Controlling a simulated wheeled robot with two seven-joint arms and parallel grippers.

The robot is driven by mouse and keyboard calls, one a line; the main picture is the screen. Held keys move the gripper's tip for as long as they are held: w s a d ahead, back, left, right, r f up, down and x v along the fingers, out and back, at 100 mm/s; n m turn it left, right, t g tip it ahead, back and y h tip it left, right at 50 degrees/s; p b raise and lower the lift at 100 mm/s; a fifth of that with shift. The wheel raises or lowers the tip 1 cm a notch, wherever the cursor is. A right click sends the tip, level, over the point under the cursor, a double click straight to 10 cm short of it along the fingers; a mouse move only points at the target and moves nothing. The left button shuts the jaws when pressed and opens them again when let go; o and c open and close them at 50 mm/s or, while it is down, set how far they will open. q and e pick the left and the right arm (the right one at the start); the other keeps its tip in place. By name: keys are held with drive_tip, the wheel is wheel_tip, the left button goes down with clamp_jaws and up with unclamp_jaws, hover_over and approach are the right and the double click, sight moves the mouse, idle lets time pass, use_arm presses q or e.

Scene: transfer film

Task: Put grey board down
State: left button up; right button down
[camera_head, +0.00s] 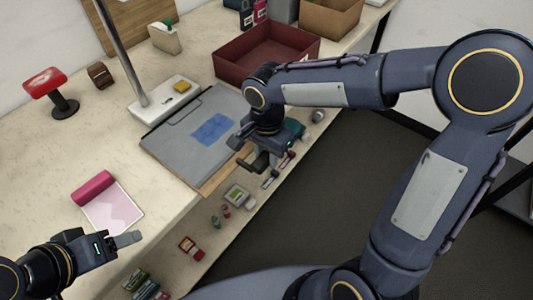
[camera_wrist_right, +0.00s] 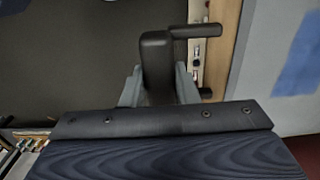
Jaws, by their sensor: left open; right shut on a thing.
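The grey board (camera_head: 180,135) lies over a wooden base (camera_head: 215,180) near the table's front edge, with a blue film patch (camera_head: 214,129) on its top. It looks nearly flat, though I cannot tell if it fully touches the base. My right gripper (camera_head: 262,160) is at the board's front right corner, shut on a black handle (camera_wrist_right: 156,65). The handle's bar reaches toward the wooden edge in the right wrist view; its joint to the board is unclear. My left gripper (camera_head: 116,243) is open and empty at the lower left, below the pink sheet.
A pink roll (camera_head: 92,187) with a pink sheet (camera_head: 113,208) lies left of the board. A lamp base with a yellow sponge (camera_head: 181,87) and a dark red tray (camera_head: 268,52) stand behind it. Small items, including a green-screened device (camera_head: 238,196), lie on a lower ledge in front.

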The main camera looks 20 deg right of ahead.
drive_tip(key=shift+f, duration=0.15)
drive_tip(key=c, duration=1.1)
unclamp_jaws()
wheel_tip(320, 180, up, 12)
drive_tip(key=shift+s+d+r+p, duration=0.1)
drive_tip(key=shift+r+p, duration=0.1)
drive_tip(key=shift+p, duration=0.15)
drive_tip(key=shift+s+d+f+n+t+y, duration=0.8)
drive_tip(key=shift+s+d+n, duration=0.7)
drive_tip(key=shift+s, duration=1.2)
drive_tip(key=shift+s+d+f+n+t+y, duration=0.45)
drive_tip(key=shift+s+d+f+n+t, duration=0.85)
drive_tip(key=shift+s, duration=1.35)
drive_tip(key=shift+s+d+f+n+t+y, duration=0.7)
drive_tip(key=shift+s+d+n, duration=0.95)
drive_tip(key=shift+s, duration=1.05)
